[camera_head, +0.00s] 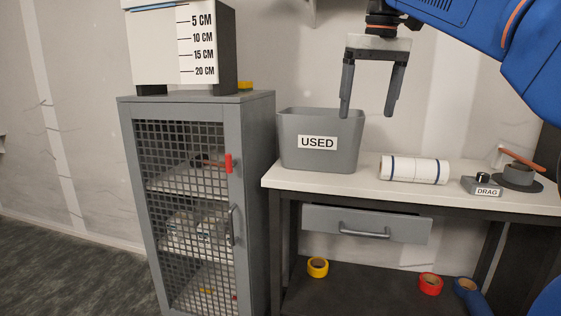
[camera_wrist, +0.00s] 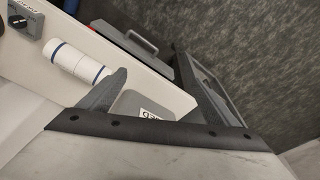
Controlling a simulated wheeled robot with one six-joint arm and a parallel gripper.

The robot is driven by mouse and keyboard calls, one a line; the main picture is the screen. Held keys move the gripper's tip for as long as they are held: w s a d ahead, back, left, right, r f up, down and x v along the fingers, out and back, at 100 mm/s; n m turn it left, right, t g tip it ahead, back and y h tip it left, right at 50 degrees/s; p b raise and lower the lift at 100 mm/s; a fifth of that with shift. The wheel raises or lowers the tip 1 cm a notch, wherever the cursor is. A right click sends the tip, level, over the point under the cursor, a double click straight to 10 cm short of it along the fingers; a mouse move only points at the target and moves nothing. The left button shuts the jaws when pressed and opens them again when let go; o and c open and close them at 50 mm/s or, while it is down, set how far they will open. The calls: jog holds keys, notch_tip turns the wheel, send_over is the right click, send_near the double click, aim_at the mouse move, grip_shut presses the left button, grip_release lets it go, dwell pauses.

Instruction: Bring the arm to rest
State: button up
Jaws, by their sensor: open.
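My gripper (camera_head: 368,104) is open and empty in the head view. It hangs with its fingers pointing down, in front of the wall and above the bench. The fingers overlap the right part of the grey bin marked USED (camera_head: 290,150) in the picture. In the wrist view, part of the grey bin (camera_wrist: 130,104) shows with its label partly cut off. My blue arm comes in from the upper right of the head view.
The bench (camera_head: 360,182) carries a white roll with blue bands (camera_head: 414,169) and a DRAG knob box (camera_head: 482,186). Its drawer (camera_head: 370,224) looks slightly open. A mesh-door cabinet (camera_head: 264,190) stands left. Yellow tape (camera_head: 318,262) and red tape (camera_head: 430,279) lie below.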

jog(key=s+d+f+t, duration=0.1)
jog(key=s+f, duration=0.7)
jog(key=f, duration=0.5)
jog(key=s+d+f+m+t, duration=0.1)
jog(key=s+d+f, duration=0.1)
jog(key=s+f, duration=0.6)
jog(key=s+d+f+m, duration=0.1)
jog(key=s+f, duration=0.8)
jog(key=f, duration=1)
jog(key=shift+d+f+t, duration=0.25)
jog(key=shift+d+t, duration=0.15)
jog(key=shift+d, duration=0.1)
